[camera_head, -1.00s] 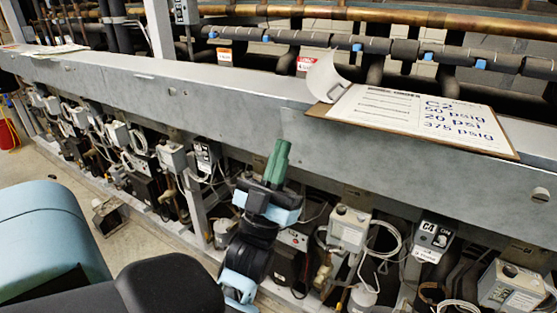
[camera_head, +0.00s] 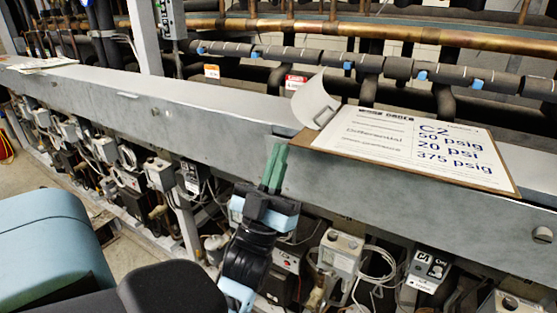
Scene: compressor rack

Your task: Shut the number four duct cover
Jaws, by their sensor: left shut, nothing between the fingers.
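A long grey metal duct (camera_head: 380,205) runs across the view from upper left to lower right. A step shows in its front near the middle, just behind my fingertips. I cannot read a number four on any cover, nor tell which section is that cover or whether it is open. My left gripper (camera_head: 273,169) has green fingers, shut and empty, pointing up in front of the duct's front face. Its fingertips overlap the duct in the picture; I cannot tell if they touch. They hide a little of the duct. My right gripper is out of view.
A clipboard (camera_head: 318,141) with a curled sheet lies on top of the duct, right of my gripper. Grey control boxes (camera_head: 341,252) and loose cables crowd the space below. Copper and black pipes (camera_head: 440,38) run behind.

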